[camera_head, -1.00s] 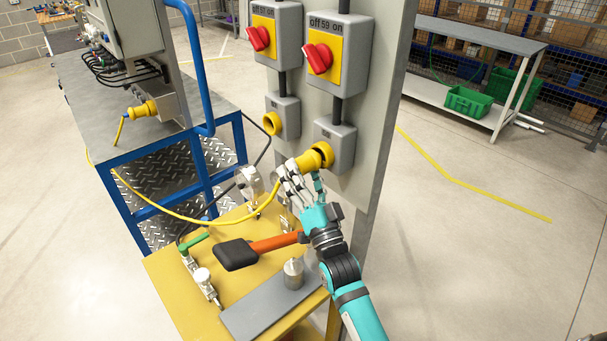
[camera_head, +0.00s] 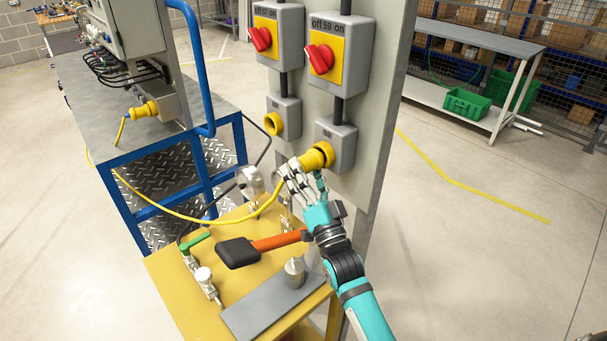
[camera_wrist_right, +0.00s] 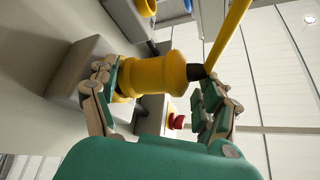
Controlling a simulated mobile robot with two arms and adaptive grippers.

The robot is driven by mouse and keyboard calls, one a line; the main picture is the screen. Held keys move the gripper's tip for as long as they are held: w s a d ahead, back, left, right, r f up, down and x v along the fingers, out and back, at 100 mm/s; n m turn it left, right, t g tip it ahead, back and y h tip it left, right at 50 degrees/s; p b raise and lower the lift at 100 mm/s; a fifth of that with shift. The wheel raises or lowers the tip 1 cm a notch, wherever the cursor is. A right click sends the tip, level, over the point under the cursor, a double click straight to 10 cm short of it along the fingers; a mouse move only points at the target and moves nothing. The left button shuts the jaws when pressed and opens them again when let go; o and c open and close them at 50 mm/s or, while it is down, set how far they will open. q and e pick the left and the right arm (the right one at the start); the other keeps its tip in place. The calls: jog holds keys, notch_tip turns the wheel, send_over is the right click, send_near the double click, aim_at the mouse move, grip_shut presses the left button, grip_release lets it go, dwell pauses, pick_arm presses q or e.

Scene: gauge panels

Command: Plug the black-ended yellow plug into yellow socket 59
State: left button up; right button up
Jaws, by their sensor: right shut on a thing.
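The yellow plug (camera_head: 315,159) is held by my right gripper (camera_head: 302,180), whose fingers are closed around it. In the right wrist view the plug body (camera_wrist_right: 158,73) lies between the fingers of my right gripper (camera_wrist_right: 153,92), and its black end (camera_wrist_right: 196,72) faces the yellow cable (camera_wrist_right: 229,35). The plug's front is at the yellow socket 59 (camera_head: 329,149) on the grey box under the switch marked 59. The socket is largely hidden by the plug, and I cannot tell how deep the plug sits in it. My left gripper is not in view.
A second yellow socket (camera_head: 272,124) is open to the left. The red switch knob (camera_head: 321,59) is above socket 59. Below, the yellow table (camera_head: 175,268) carries a hammer (camera_head: 240,252), a metal weight (camera_head: 294,272) and valve fittings. The cable hangs across to the left.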

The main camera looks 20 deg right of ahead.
jog(key=shift+d+r, duration=0.5)
jog(key=shift+r, duration=0.05)
jog(key=o, duration=1.3)
jog(key=shift+w, duration=0.1)
jog(key=shift+o, duration=1.1)
jog(key=shift+w+f, duration=0.1)
jog(key=shift+w, duration=0.1)
jog(key=shift+o, duration=0.2)
jog(key=shift+d, duration=0.15)
jog(key=shift+s+f, duration=0.2)
jog(key=shift+f, duration=0.1)
jog(key=v, duration=0.7)
jog(key=shift+s+a+f, duration=0.2)
jog(key=shift+a+f, duration=0.2)
